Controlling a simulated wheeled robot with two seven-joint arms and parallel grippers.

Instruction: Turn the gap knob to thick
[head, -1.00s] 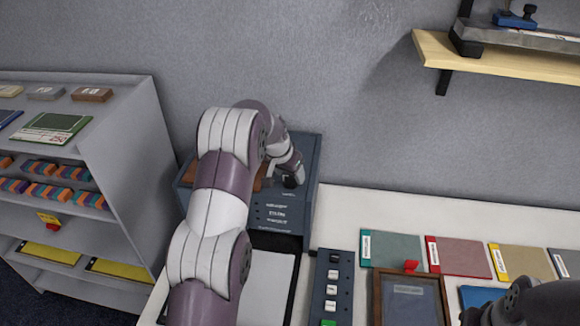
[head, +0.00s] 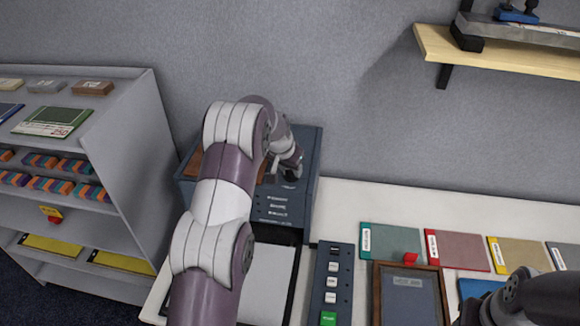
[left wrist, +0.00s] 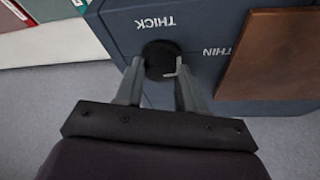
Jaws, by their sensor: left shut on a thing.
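The gap knob (left wrist: 159,55) is a round black knob on the face of a dark blue machine (head: 277,207). In the left wrist view, THICK is printed above it and THIN to its right. A short white mark shows at the knob's lower right, by the right finger and away from THICK. My left gripper (left wrist: 160,70) is shut on the knob, one finger on each side. In the head view my left gripper (head: 290,172) is small and dark at the machine's top, with the knob hard to make out. My right arm shows at the lower right; its fingers cannot be made out.
A brown wooden panel (left wrist: 275,55) lies right of the knob in the left wrist view. A button strip (head: 331,285), a brown-framed panel (head: 377,300) and coloured books (head: 458,250) lie on the white table. A shelf unit (head: 130,140) stands left.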

